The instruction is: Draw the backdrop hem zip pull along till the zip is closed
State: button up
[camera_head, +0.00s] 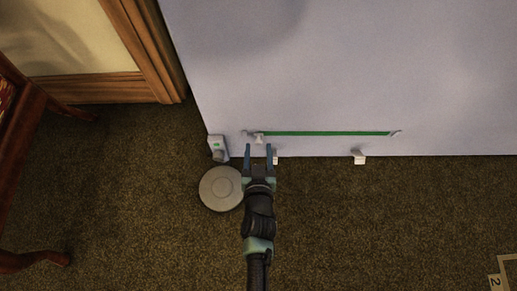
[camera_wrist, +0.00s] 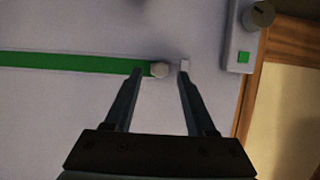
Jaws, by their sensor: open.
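The pale backdrop (camera_head: 330,75) has a long green strip (camera_head: 325,133) along its hem, the zip line. My gripper (camera_head: 259,147) is open and empty, with fingers on either side of the pull in the wrist view. I cannot tell whether they touch it.
A white box with a green light (camera_head: 217,146) and a knob stands left of the pull. A round grey disc (camera_head: 221,188) lies on the carpet left of my gripper. A white clip (camera_head: 359,157) is at the bottom edge. The carpet to the right is mostly clear.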

jog(key=shift+w+f, duration=0.2)
jog(key=shift+w, duration=0.45)
grip_shut()
dwell(1.0)
